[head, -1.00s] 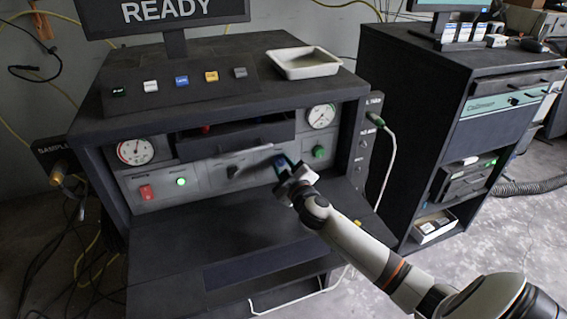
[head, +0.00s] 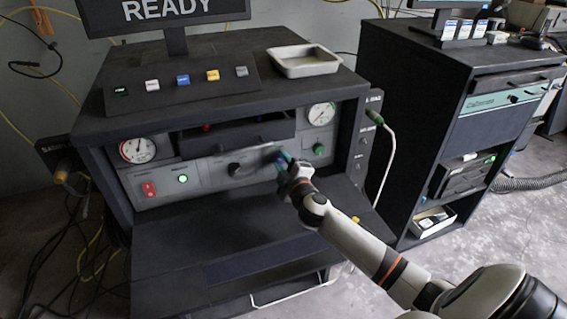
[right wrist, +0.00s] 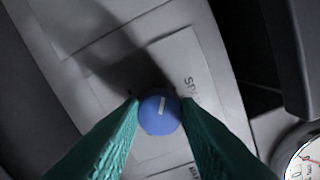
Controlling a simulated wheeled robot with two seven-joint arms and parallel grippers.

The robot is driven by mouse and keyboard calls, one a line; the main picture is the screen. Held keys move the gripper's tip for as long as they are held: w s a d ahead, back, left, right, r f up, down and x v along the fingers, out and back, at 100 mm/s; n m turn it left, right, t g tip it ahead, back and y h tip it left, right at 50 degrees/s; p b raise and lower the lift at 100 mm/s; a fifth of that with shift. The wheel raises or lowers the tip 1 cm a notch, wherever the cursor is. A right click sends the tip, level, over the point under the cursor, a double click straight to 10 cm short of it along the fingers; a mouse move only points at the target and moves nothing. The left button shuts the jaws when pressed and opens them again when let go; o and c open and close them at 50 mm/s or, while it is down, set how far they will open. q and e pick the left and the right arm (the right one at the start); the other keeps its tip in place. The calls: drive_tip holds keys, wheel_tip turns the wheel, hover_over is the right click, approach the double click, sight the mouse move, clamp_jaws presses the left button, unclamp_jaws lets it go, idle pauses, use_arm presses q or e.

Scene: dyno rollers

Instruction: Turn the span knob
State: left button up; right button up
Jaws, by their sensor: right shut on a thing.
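The span knob (right wrist: 160,112) is a round blue knob with a white pointer line, on the grey front panel beside a label reading "SP…". In the right wrist view the two green fingers of my right gripper (right wrist: 160,118) are shut on its two sides. In the head view my right gripper (head: 285,163) is at the panel and hides most of the knob. The white line on the knob is slightly tilted from upright in the wrist view. My left gripper is not in view.
A black knob (head: 234,169) sits left of the gripper, and a green knob (head: 319,149) sits to its right. Gauges (head: 138,150) (head: 320,114), a red switch (head: 148,190) and a lit green button (head: 183,179) are on the panel. A dark shelf (head: 240,235) juts out below.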

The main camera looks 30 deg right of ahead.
drive_tip(key=o, duration=1)
drive_tip(key=v, duration=0.5)
drive_tip(key=b+v, duration=0.1)
drive_tip(key=v, duration=0.4)
drive_tip(key=shift+s+a+f, duration=0.15)
drive_tip(key=shift+s+a, duration=0.05)
drive_tip(key=shift+s, duration=0.15)
drive_tip(key=shift+s+a, duration=0.1)
drive_tip(key=shift+s, duration=0.55)
drive_tip(key=shift+r, duration=0.2)
